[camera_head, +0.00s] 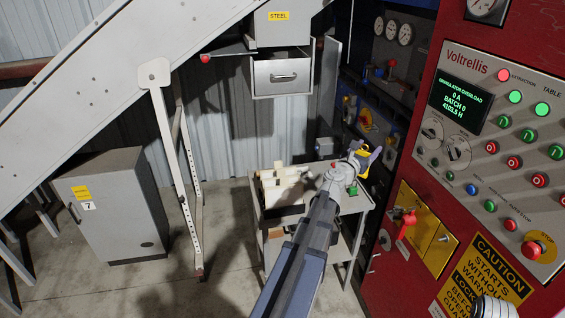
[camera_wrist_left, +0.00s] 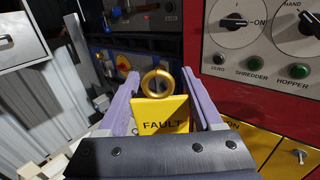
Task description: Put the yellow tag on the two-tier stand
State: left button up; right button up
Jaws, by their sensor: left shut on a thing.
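The yellow tag (camera_wrist_left: 160,112) reads "FAULT" and has a brass ring at its top. It sits between the purple fingers of my left gripper (camera_head: 368,156), which is shut on it. In the head view only a small yellow part of the tag (camera_head: 365,173) shows beside the fingers. The two-tier stand (camera_head: 353,204) is a grey frame with an upper and a lower shelf. My left gripper is over its right side, close to the red machine; the exact height is unclear. My arm hides part of the stand. My right gripper is not in view.
Cream blocks (camera_head: 280,188) take up the left of the stand's top. The red machine with its control panel (camera_head: 490,130) stands close on the right.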

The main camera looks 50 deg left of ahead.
aim_at(323, 171)
jog(key=i+j+u, duration=0.3)
jog(key=i+u, duration=0.6)
jog(key=i, duration=0.2)
